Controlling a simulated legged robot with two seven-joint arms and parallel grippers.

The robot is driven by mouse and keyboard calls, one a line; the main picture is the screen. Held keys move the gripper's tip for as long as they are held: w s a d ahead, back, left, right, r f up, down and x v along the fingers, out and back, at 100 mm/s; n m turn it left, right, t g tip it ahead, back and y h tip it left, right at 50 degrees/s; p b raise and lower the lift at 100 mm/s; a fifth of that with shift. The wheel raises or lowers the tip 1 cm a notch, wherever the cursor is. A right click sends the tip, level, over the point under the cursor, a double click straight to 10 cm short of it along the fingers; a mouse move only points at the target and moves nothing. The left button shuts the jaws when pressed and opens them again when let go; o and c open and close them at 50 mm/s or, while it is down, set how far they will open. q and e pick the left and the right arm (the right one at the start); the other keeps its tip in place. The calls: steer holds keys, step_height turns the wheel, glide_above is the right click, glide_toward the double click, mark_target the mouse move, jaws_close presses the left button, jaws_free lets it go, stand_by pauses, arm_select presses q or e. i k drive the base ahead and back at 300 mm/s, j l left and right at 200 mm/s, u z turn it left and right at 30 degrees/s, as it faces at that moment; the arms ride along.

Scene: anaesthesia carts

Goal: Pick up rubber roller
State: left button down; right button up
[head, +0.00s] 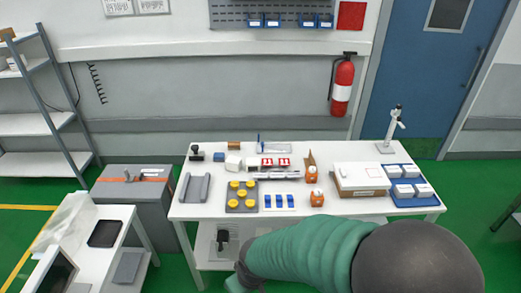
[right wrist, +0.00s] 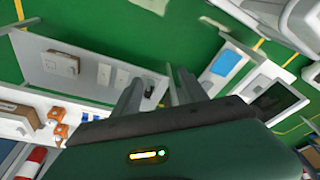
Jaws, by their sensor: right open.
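I cannot pick out a rubber roller with certainty. A small black-handled object (head: 196,153) stands at the back left of the white worktable (head: 182,211) in the head view; it may be a stamp or a roller. Another small dark object (head: 222,239) shows low down by the lower shelf, too small to identify. My right gripper (right wrist: 160,75) is open in the right wrist view, with nothing visible between its fingers. In the head view my right arm crosses in front of the table, and its gripper end is low at the bottom edge. My left gripper is out of view.
The tabletop holds a grey cradle (head: 194,187), a tray of yellow discs (head: 241,206), orange bottles (head: 317,198), a white box (head: 361,177) and a blue tray (head: 428,201). A grey bin (head: 152,210) and a side table (head: 120,213) stand left. Green floor lies between.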

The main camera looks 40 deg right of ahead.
mark_target(194, 155)
steer(key=z, duration=0.65)
steer(key=u, duration=2.5)
steer(key=z, duration=2.45)
steer(key=l, duration=0.1)
steer(key=i+l+u, duration=0.25)
steer(key=i+l, duration=0.15)
steer(key=i+l+u, duration=0.3)
steer(key=i+l, duration=0.2)
steer(key=i+j, duration=0.15)
steer(key=i, duration=0.2)
steer(key=i+j+u, duration=0.1)
steer(key=i, duration=0.25)
steer(key=i+j, duration=0.2)
steer(key=i, duration=0.15)
